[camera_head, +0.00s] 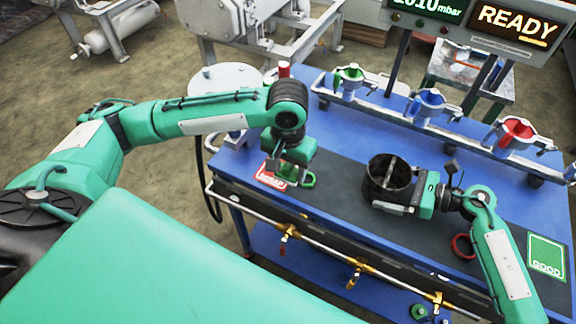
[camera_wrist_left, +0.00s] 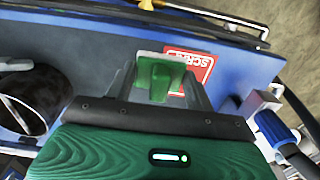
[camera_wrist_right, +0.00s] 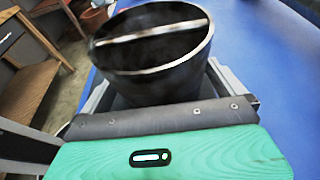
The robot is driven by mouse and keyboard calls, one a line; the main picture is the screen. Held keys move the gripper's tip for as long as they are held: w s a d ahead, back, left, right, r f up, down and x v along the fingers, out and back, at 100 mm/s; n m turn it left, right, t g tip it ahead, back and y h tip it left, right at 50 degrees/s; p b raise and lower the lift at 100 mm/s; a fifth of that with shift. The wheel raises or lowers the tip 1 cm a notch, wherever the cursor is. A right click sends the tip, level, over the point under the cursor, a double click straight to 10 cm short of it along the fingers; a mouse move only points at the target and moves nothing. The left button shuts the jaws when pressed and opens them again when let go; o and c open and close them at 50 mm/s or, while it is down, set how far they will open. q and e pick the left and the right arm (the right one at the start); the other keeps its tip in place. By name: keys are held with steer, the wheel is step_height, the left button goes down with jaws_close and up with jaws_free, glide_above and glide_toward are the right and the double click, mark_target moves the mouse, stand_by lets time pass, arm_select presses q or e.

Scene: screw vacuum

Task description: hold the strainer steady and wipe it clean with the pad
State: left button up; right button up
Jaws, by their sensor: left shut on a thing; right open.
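The strainer appears to be the dark open cylinder (camera_head: 376,190) with a bar across its mouth, upright on the bench. It fills the top of the right wrist view (camera_wrist_right: 150,75) and shows at the left of the left wrist view (camera_wrist_left: 60,100). My right gripper (camera_head: 392,196) is open, with its fingers on either side of the cylinder; I cannot tell whether they touch it. My left gripper (camera_head: 290,178) is shut on a green block, apparently the pad (camera_wrist_left: 158,75), left of the cylinder and near the scrap label. The pad's lower part is hidden by the gripper.
A red and white scrap label (camera_wrist_left: 195,68) lies by my left gripper. A red ring (camera_head: 462,246) and a green "GOOD" mat (camera_head: 547,256) are at the right. A display (camera_head: 515,20) reads READY.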

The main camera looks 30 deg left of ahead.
steer(key=shift+a+f, duration=0.1)
steer(key=shift+a, duration=0.35)
steer(key=c, duration=0.5)
stand_by(0.7)
